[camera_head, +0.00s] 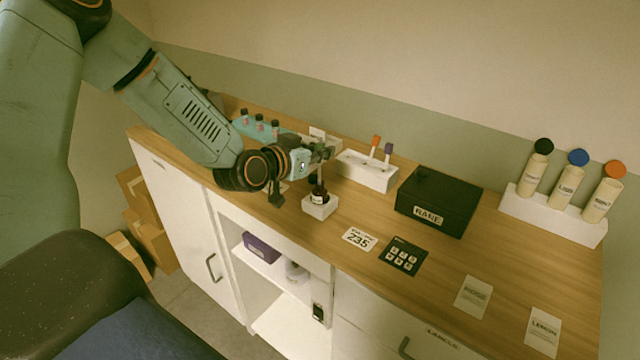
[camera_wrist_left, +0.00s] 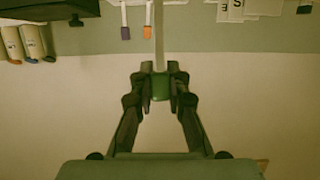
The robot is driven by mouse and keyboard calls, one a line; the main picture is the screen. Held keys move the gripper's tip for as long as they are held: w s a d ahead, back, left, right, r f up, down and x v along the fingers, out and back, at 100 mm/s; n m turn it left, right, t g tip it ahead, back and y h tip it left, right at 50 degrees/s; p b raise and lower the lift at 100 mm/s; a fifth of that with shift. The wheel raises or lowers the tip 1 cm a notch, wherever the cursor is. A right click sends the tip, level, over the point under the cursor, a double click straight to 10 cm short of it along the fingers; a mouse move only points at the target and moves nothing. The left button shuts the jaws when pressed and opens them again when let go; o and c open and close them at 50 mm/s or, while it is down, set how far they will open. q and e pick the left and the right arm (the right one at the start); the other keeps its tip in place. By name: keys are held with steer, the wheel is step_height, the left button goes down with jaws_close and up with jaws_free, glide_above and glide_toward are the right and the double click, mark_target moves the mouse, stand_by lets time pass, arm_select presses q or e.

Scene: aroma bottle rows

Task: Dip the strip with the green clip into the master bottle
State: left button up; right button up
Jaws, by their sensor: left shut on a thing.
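My left gripper (camera_head: 325,153) is shut on the green clip (camera_wrist_left: 161,87), whose pale strip (camera_wrist_left: 159,35) runs away from the fingers in the left wrist view. In the head view the gripper is above a small dark bottle (camera_head: 319,194), seated upright in a white block (camera_head: 320,209) near the counter's front edge. It looks like the master bottle, but its label is too small to read. The strip is hard to make out there; I cannot tell whether its end is inside the bottle neck. My right gripper is not in view.
Behind stands a white holder (camera_head: 362,173) with orange-clipped (camera_head: 376,141) and purple-clipped (camera_head: 388,149) strips. A black box (camera_head: 439,200) is to the right, a teal rack (camera_head: 262,130) of small bottles at left. Capped tubes stand far right in a white rack (camera_head: 552,214). Cards lie along the front.

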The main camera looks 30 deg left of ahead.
arm_select(q)
steer(key=shift+r+p, duration=2.75)
steer(key=shift+r, duration=0.3)
